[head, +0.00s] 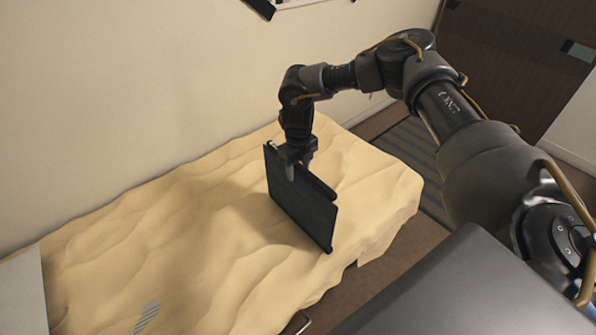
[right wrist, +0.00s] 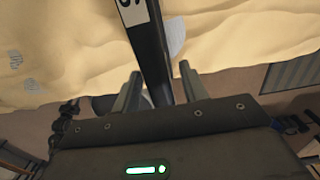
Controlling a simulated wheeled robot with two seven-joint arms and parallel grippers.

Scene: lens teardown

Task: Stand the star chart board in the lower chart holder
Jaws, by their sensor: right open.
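A thin dark board (head: 300,207), which looks like the star chart board, stands on edge on the sand-coloured, rumpled cover. My right gripper (head: 293,168) is at its upper edge. In the right wrist view the board (right wrist: 148,55) shows nearly edge-on as a dark strip with a white marked label, running between the two spread fingers of my right gripper (right wrist: 161,76). The fingers appear apart from it on both sides. Its chart face is not readable. I cannot make out a separate lower chart holder; whether the board's bottom edge sits in one is unclear. My left gripper is not in view.
The sand-coloured cover (head: 190,225) is mostly clear left of the board. A pale wall (head: 120,90) runs behind it. A grey flat panel (head: 22,292) lies at the far left, and a small striped grey patch (head: 147,316) shows near the front.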

